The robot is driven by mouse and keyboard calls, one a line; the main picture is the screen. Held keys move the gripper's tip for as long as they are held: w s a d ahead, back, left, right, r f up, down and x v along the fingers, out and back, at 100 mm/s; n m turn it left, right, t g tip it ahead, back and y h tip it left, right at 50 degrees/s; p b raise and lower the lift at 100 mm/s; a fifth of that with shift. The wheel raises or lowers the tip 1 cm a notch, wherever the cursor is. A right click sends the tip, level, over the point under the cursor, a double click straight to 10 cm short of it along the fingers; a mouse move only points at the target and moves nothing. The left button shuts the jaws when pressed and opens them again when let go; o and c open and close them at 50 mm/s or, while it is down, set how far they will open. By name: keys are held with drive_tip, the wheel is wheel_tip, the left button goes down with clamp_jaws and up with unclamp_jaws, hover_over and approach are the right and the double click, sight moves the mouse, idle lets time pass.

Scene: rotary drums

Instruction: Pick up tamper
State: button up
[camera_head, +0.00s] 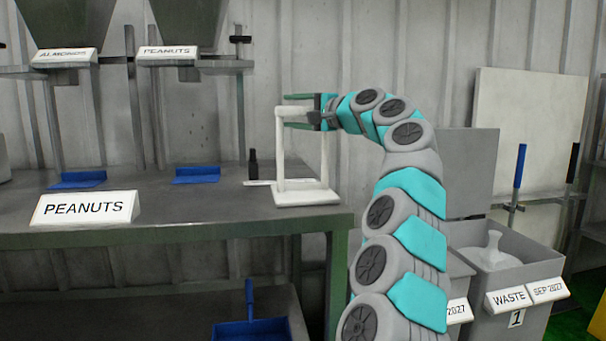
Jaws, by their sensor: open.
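A white frame with a flat square base, two uprights and a top bar, which looks like the tamper (305,195), stands upright near the right end of the workbench (190,233). My gripper (291,111) reaches in from the right at the height of the top bar and points left. It is open, with one dark finger above the bar and one below it. The bar appears between the fingers, but I cannot tell whether they touch it. Part of the frame's top right is hidden by my gripper.
A small black bottle-like object (253,164) stands just left of the frame. Hoppers (188,22) hang above. Grey waste bins (512,275) stand right of the bench; a blue dustpan (250,325) is below.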

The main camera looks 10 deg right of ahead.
clamp_jaws()
idle(0.3)
idle(1.0)
